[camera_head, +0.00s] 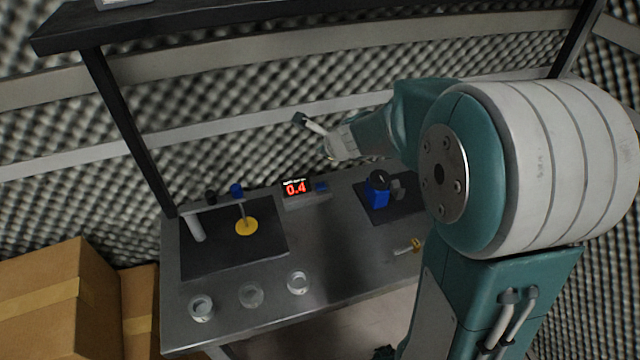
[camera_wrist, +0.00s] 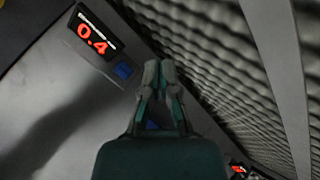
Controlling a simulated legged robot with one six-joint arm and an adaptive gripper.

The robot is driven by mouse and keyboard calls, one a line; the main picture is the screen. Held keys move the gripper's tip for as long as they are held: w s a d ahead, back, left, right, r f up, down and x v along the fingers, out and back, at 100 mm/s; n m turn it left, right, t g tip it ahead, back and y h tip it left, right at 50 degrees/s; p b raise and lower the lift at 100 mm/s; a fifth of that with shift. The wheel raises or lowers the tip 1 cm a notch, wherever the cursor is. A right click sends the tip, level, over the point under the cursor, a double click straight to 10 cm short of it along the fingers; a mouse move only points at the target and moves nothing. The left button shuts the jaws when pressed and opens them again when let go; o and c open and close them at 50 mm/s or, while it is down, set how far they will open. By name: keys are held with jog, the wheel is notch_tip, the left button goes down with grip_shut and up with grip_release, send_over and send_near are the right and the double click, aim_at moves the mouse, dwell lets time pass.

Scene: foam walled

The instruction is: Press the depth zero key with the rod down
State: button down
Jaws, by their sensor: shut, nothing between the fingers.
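The display box (camera_head: 296,188) stands at the back of the metal bench and reads 0.4 in red. The small blue key (camera_head: 321,187) is just right of the digits. In the wrist view the same display (camera_wrist: 94,38) is at upper left, with the blue key (camera_wrist: 124,70) below right of it. My gripper (camera_wrist: 160,66) is shut and empty; its tips appear just right of the key, with the gap in height unclear. At the left, a stand (camera_head: 196,226) carries a thin rod (camera_head: 242,212) above a yellow disc (camera_head: 246,227); whether they touch is unclear.
Several clear round dishes (camera_head: 251,296) line the front left of the bench. A blue device (camera_head: 378,190) stands on a dark mat at right, and a yellow-ended piece (camera_head: 408,247) lies in front. Cardboard boxes (camera_head: 50,305) are at left. The foam wall is close behind.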

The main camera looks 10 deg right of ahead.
aim_at(322, 186)
jog(key=shift+f, duration=0.1)
jog(key=shift+f, duration=4.3)
jog(key=shift+f, duration=0.1)
jog(key=shift+s+f, duration=0.1)
jog(key=shift+f, duration=0.1)
jog(key=shift+f, duration=0.5)
jog(key=shift+r, duration=0.95)
jog(key=shift+r, duration=2.5)
